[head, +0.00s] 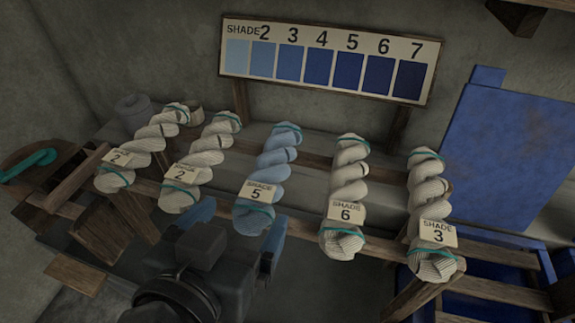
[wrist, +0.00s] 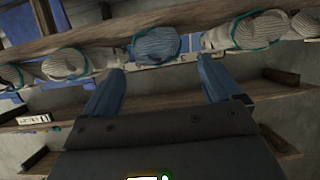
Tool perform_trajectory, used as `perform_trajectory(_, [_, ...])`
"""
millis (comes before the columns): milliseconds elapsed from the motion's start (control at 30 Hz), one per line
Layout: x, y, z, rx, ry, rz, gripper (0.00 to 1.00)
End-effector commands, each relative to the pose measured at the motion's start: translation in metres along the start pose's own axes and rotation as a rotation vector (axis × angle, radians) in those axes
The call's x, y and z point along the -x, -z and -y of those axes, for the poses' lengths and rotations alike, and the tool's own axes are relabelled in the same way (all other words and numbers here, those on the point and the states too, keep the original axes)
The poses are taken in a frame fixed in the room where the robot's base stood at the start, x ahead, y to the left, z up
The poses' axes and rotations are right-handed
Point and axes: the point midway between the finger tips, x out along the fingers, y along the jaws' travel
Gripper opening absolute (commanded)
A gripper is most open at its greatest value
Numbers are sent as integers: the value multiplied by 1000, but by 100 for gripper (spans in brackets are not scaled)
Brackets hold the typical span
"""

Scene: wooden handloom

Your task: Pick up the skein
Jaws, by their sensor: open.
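Several twisted skeins hang in a row over a wooden rack. The pale blue skein (head: 276,163) in the middle bears a tag reading SHADE 5 (head: 258,191); the others are cream. My gripper (head: 238,226) is open, its blue fingers either side of the blue skein's lower end in the head view. In the wrist view, the rounded end of the blue skein (wrist: 157,45) lies just beyond the gap between the open fingers of my gripper (wrist: 158,80). Nothing is between the pads there, and I cannot tell whether a finger touches it.
Cream skeins tagged 2 (head: 200,160) and 6 (head: 348,190) hang close on both sides of the blue one. Others tagged 2 (head: 150,142) and 3 (head: 430,200) hang farther out. A shade board (head: 325,28) numbered 2 to 7 stands behind. Blue cloth (head: 510,150) is at right.

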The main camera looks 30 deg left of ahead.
Motion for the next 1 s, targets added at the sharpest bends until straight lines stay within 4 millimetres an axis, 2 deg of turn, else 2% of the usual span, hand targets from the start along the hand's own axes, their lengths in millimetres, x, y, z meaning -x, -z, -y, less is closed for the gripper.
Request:
perform_trajectory(533, [-65,0,-2,1,-2,0,92])
perform_trajectory(833, [-69,-1,-2,0,0,0,92])
perform_trajectory(1000, [-69,-1,-2,0,0,0,75])
